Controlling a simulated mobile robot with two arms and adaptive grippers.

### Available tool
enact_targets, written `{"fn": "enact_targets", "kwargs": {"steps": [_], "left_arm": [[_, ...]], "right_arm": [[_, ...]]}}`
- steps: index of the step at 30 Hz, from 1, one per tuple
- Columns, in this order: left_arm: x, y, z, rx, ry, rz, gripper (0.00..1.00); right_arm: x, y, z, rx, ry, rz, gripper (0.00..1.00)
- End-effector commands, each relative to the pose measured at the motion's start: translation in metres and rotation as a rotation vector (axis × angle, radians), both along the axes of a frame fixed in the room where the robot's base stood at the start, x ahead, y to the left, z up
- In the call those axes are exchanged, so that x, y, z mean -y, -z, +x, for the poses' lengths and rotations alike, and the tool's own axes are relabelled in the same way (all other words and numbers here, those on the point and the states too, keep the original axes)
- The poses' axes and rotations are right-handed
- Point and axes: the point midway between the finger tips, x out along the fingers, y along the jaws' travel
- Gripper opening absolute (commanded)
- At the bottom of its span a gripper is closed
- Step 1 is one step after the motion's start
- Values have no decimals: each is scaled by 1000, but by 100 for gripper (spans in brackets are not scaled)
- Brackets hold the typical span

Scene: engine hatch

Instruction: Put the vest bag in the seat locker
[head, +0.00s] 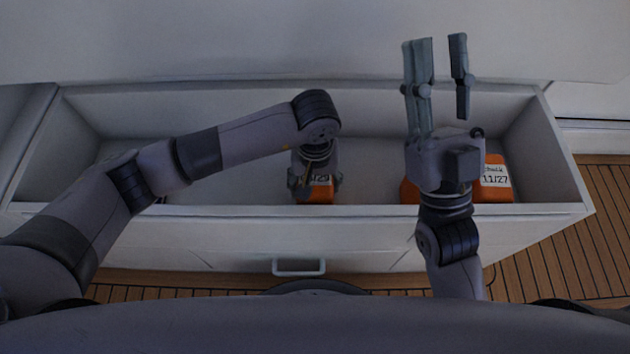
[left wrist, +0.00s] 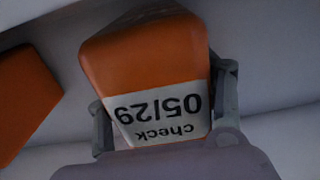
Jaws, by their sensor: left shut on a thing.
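The seat locker (head: 375,212) is an open white drawer-like box across the middle of the head view. An orange vest bag with a white label reading "check 05/29" (left wrist: 145,60) is between the fingers of my left gripper (left wrist: 165,108). In the head view my left gripper (head: 315,182) reaches down inside the locker and is shut on this bag (head: 322,190), hiding most of it. Whether the bag touches the locker floor I cannot tell. My right gripper (head: 440,75) points up above the locker's right part, its fingers apart and empty.
A second orange bag labelled "11/27" (head: 497,180) lies in the locker's right end, partly behind my right arm. Another orange thing (left wrist: 25,100) shows at the left in the left wrist view. The locker front has a handle (head: 298,268). Slatted wood floor (head: 600,190) lies around it.

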Motion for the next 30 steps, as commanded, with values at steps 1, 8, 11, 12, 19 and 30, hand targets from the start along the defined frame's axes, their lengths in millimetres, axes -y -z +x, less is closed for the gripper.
{"fn": "enact_targets", "kwargs": {"steps": [1,8,11,12,19,30], "left_arm": [[0,-1,1,2,0,-2,12],[0,1,0,0,0,0,69],[0,1,0,0,0,0,75],[0,1,0,0,0,0,78],[0,1,0,0,0,0,82],[0,-12,1,3,0,-1,82]], "right_arm": [[0,-1,-1,8,-1,3,31],[1,-3,-4,27,-2,8,31],[1,-3,-4,26,-2,8,31],[0,-3,-4,26,-2,8,31],[0,-3,-4,25,-3,8,31],[-1,8,12,-80,6,-24,31]]}}
